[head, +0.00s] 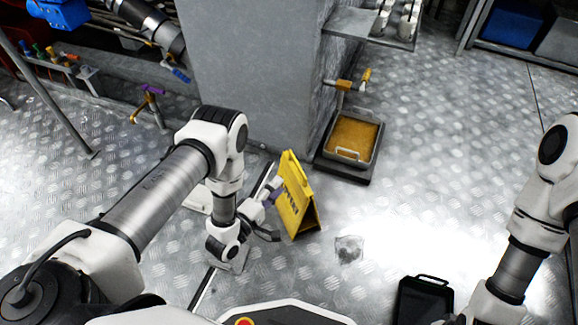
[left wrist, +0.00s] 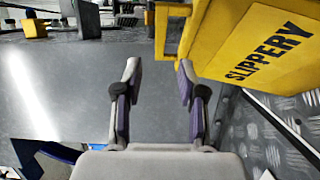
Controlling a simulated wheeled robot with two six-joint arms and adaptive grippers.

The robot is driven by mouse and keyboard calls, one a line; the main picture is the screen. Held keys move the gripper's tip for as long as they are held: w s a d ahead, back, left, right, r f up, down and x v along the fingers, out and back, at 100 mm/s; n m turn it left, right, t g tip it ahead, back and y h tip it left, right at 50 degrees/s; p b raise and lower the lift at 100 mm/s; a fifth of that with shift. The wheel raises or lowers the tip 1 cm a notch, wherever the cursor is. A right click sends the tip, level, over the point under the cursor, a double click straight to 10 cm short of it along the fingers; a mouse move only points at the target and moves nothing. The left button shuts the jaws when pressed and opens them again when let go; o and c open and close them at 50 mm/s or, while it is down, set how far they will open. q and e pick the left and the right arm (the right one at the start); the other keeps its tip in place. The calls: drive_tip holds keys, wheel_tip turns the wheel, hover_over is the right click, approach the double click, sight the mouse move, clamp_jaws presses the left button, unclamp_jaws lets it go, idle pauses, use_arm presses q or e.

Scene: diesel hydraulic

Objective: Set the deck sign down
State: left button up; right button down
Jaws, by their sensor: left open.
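The yellow deck sign (head: 297,197), an A-frame with dark lettering, stands upright on the metal floor, its two panels spread. In the left wrist view the sign (left wrist: 268,50) fills the upper right, and its panel reads "SLIPPERY". My left gripper (head: 273,211) is beside the sign's left side, low near the floor. In the left wrist view the left gripper (left wrist: 159,75) is open, with nothing between its fingers; the right finger is close to the sign's edge, and I cannot tell whether they touch. My right arm shows at the right, but its gripper is out of view.
A tray of amber liquid (head: 352,137) sits behind the sign beside a grey cabinet (head: 250,75). A small clear patch (head: 349,249) lies on the floor right of the sign. A black container (head: 424,298) is at the bottom right. Open floor extends to the right.

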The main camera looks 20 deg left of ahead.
use_arm(q)
drive_tip(key=s+a+f+m+g+y, duration=0.2)
drive_tip(key=s+f+m+g+y, duration=0.15)
drive_tip(key=s+m+g, duration=0.45)
drive_tip(key=s+a+r+m+g+y, duration=0.1)
drive_tip(key=s+m+g, duration=0.2)
drive_tip(key=s, duration=0.5)
drive_tip(key=s+a+r+m+g, duration=0.1)
drive_tip(key=s+r+m+g, duration=0.1)
drive_tip(key=s+g, duration=0.4)
drive_tip(key=s+m, duration=0.1)
drive_tip(key=s, duration=0.2)
drive_tip(key=shift+s+r+y+p, duration=0.15)
drive_tip(key=shift+r+y+p, duration=0.1)
drive_tip(key=shift+y+p, duration=0.15)
drive_tip(key=shift+a, duration=0.15)
